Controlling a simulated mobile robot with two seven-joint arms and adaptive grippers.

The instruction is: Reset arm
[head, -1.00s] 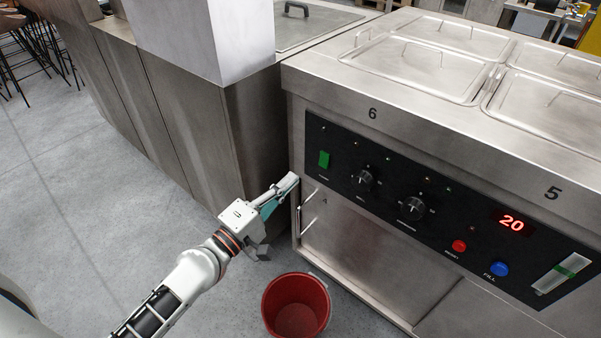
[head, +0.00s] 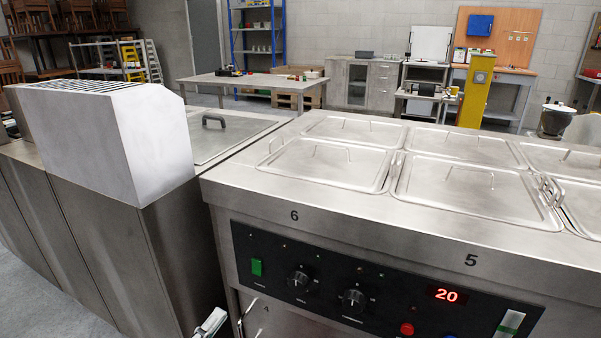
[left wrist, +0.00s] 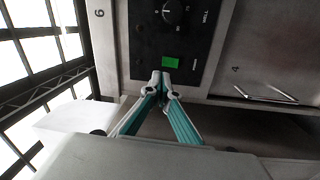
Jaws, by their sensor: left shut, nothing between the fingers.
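My left gripper (head: 212,322) shows only as a small pale piece at the bottom edge of the head view. It is in front of the left front corner of the steel bain-marie (head: 370,205), beside a door handle (head: 247,312). In the left wrist view, its teal-sided fingers (left wrist: 160,78) meet at the tips, shut and empty. They point at the black control panel (left wrist: 150,45), close below the green switch (left wrist: 170,63) in that picture. Whether they touch the panel is unclear. The rest of my left arm is out of the head view. My right gripper is not in view.
Lidded pans (head: 315,163) fill the bain-marie top. A steel counter (head: 110,265) with a white box-shaped unit (head: 155,145) stands close on the left. A table (head: 250,82), cabinet (head: 362,82) and yellow post (head: 478,92) stand further back. Open floor shows at lower left.

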